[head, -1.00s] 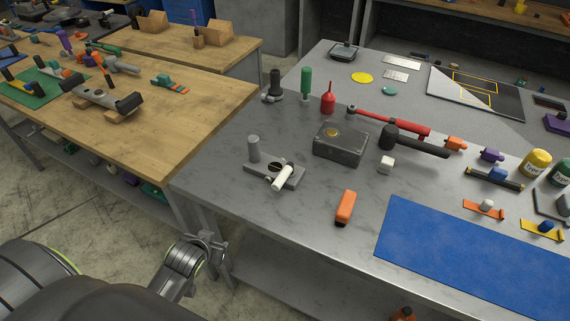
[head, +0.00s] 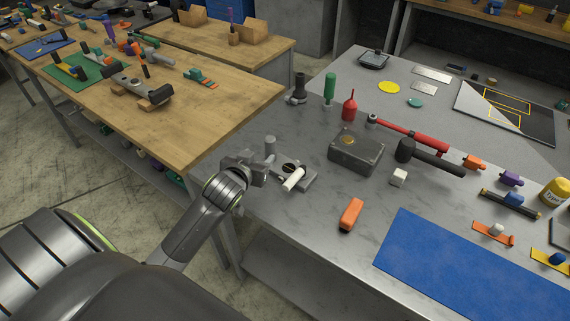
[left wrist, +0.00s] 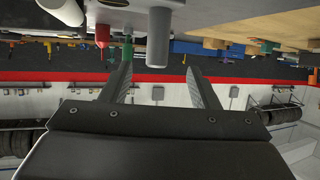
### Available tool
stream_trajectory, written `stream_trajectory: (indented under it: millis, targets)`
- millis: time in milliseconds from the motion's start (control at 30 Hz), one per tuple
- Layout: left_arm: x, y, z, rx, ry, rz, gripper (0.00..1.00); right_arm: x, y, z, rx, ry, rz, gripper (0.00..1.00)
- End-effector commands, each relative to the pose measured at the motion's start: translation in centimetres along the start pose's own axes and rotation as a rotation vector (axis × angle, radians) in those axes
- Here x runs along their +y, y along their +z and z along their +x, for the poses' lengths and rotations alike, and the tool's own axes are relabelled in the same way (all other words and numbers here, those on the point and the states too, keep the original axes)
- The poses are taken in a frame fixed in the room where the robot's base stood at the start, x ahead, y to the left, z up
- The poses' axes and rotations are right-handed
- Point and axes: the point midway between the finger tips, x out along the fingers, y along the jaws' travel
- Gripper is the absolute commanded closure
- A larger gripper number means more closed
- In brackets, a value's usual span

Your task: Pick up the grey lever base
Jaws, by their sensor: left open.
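The grey lever base (head: 308,180) lies on the grey metal table near its left edge. It is a flat plate with an upright grey post and a white lever (head: 293,180) lying across it. My left gripper (head: 262,168) is open at the base's left end, close to the post, and partly hides that end. In the left wrist view, which is upside down, the open fingers (left wrist: 158,75) spread either side of the line to the grey post (left wrist: 158,40). The post appears just beyond the tips. My right gripper is not in view.
A dark grey box (head: 356,152) and an orange-and-black piece (head: 351,214) stand near the base, to its right. A green bottle-like tool (head: 329,88) and red oiler (head: 349,107) are behind. A blue mat (head: 470,265) covers the front right. A wooden bench (head: 190,125) is left.

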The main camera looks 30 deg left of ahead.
Motion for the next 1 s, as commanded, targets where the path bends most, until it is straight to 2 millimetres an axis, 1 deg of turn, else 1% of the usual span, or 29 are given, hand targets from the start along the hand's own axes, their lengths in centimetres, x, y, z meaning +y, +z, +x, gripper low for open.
stream_trajectory:
  millis: [33, 200, 300, 567, 800, 900, 1000]
  targets:
    - [0.0, -0.2, 0.8, -0.001, -0.001, 0.000, 0.45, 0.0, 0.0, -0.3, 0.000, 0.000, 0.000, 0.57]
    - [0.0, -0.1, 3.0, -0.001, -0.001, 0.001, 0.45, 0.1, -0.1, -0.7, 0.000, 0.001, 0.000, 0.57]
    - [0.0, -0.1, 3.9, 0.000, 0.000, 0.001, 0.45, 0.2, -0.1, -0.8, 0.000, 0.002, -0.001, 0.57]
    - [0.1, -0.2, 5.0, -0.001, 0.000, 0.000, 0.45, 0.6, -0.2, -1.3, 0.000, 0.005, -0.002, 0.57]
    - [0.5, -0.7, 7.6, -0.002, 0.000, 0.000, 0.45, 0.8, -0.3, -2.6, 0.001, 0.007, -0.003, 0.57]
    - [0.5, -0.5, 8.6, -0.002, -0.001, 0.001, 0.45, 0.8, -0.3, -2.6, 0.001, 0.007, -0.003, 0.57]
    - [0.5, -0.5, 9.2, -0.001, 0.000, 0.001, 0.45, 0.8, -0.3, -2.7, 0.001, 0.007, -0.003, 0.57]
